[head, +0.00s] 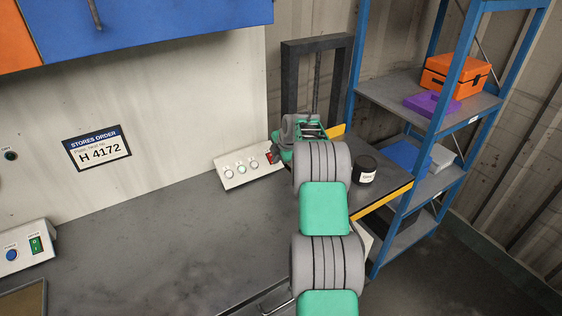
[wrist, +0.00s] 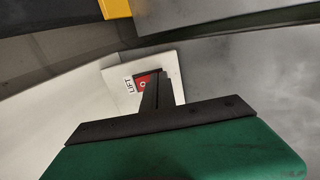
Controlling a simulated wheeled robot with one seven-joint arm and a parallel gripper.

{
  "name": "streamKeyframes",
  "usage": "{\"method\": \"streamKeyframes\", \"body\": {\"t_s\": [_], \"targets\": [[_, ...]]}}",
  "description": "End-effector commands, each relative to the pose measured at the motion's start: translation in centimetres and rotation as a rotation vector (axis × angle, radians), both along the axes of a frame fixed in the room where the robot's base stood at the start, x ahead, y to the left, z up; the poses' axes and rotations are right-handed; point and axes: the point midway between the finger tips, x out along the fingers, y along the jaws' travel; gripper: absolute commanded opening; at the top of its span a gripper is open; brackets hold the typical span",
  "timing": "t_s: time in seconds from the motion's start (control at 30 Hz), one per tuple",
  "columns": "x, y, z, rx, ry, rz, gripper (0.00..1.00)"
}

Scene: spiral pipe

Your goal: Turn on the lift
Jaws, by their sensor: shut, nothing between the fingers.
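A sloped white control box (head: 236,176) stands on the bench against the wall, with a row of round buttons and a red switch (head: 269,157) at its right end. In the wrist view the red switch (wrist: 142,86) shows beside a "LIFT" label (wrist: 129,85) on the white box (wrist: 116,79). My gripper (wrist: 156,78) is shut and empty. Its fingertips overlap the right part of the switch in the wrist view; I cannot tell whether they touch it. In the head view my gripper's fingers are mostly hidden by my arm.
A black jar (head: 365,172) stands right of my arm, near the yellow-striped edge (head: 384,203). A dark upright frame (head: 290,80) stands behind. A blue shelf rack (head: 468,118) is at right. Another box (head: 22,247) with a blue button and green switch is at left. The bench middle (head: 150,245) is clear.

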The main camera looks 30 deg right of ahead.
Motion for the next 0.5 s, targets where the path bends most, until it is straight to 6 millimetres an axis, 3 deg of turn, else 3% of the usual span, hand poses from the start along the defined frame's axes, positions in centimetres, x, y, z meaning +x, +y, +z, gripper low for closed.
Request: {"method": "streamKeyframes", "body": {"t_s": [0.5], "targets": [[0.1, 0.2, 1.6, 0.0, 0.0, 0.004, 0.0]]}}
